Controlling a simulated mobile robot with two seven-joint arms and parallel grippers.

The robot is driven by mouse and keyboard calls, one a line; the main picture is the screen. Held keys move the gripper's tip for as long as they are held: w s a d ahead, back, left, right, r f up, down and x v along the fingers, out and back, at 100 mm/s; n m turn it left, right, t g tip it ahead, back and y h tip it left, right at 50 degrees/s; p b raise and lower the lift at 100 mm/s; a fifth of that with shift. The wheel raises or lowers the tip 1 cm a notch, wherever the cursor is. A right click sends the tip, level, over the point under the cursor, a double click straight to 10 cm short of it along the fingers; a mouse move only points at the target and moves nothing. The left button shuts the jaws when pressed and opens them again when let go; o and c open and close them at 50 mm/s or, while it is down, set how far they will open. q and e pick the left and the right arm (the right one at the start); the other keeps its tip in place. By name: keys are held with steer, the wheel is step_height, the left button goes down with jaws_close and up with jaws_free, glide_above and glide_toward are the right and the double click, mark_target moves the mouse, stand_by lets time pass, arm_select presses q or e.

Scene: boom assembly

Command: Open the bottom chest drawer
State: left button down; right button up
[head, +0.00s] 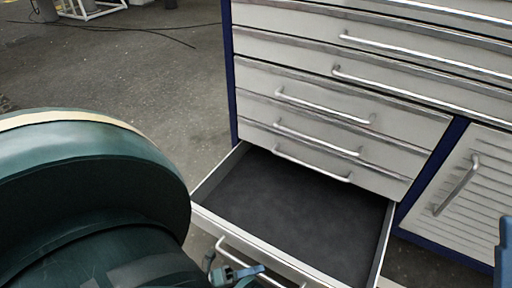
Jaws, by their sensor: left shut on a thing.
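The bottom chest drawer (300,212) is pulled well out toward me. Its dark inside is bare and its pale rim and side walls show. Its bar handle (236,258) runs along the front at the lower edge of the head view. My left gripper (236,276) is small and partly cut off there, with blue fingertips shut on this handle. My right gripper is not in view.
The drawers above, such as the one with the lowest closed handle (312,165), are shut. A louvred cabinet door (468,195) is shut at the right. A blue piece, perhaps mine, shows at the right edge. The grey floor (150,80) left of the chest is open, with a thin cable.

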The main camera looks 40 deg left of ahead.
arm_select(q)
steer(key=shift+s, duration=0.35)
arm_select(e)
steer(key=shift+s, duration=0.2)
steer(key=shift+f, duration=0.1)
arm_select(q)
steer(key=c, duration=1.5)
jaws_free()
steer(key=shift+v, duration=6.55)
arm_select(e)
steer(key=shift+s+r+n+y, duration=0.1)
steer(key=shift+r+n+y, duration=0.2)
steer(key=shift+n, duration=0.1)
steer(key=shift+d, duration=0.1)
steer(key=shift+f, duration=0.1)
